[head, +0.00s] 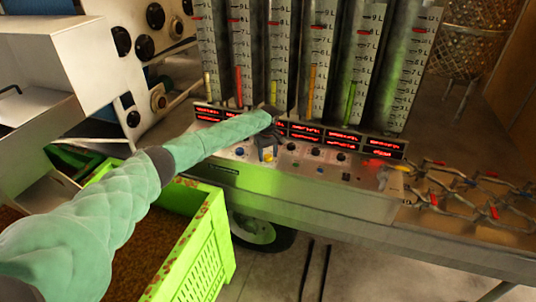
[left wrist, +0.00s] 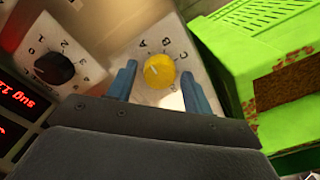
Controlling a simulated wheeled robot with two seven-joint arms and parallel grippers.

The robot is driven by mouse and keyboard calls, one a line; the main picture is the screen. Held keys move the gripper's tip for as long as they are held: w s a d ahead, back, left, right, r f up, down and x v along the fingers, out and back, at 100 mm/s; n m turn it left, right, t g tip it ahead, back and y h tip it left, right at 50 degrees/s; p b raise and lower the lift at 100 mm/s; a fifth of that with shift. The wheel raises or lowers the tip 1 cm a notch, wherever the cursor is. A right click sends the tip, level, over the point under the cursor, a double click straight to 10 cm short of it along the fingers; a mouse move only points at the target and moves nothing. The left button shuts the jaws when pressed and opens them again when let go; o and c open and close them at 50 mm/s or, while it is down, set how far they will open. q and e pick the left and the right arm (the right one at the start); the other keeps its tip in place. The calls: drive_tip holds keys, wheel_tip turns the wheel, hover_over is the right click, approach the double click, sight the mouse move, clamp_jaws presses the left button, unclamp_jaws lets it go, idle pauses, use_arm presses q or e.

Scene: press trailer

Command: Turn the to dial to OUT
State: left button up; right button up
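A control panel (head: 225,166) on the press trailer carries a row of small dials. My left gripper (head: 268,148) is over the panel, just above a yellow dial (head: 268,157). In the left wrist view, my left gripper (left wrist: 158,72) is open, with one blue finger on each side of the yellow dial (left wrist: 160,66). A, B and C are printed around this dial; its white mark is small. I cannot read OUT or tell which dial is named "to". My right gripper is not in view.
Red displays (head: 342,139) and tall graduated tubes (head: 320,60) stand behind the dials. A bright green crate (head: 205,245) is in front at left. Wire frames with red parts (head: 480,195) lie at the right. A white machine (head: 140,40) stands back left.

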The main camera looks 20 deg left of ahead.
use_arm(q)
drive_tip(key=c, duration=0.7)
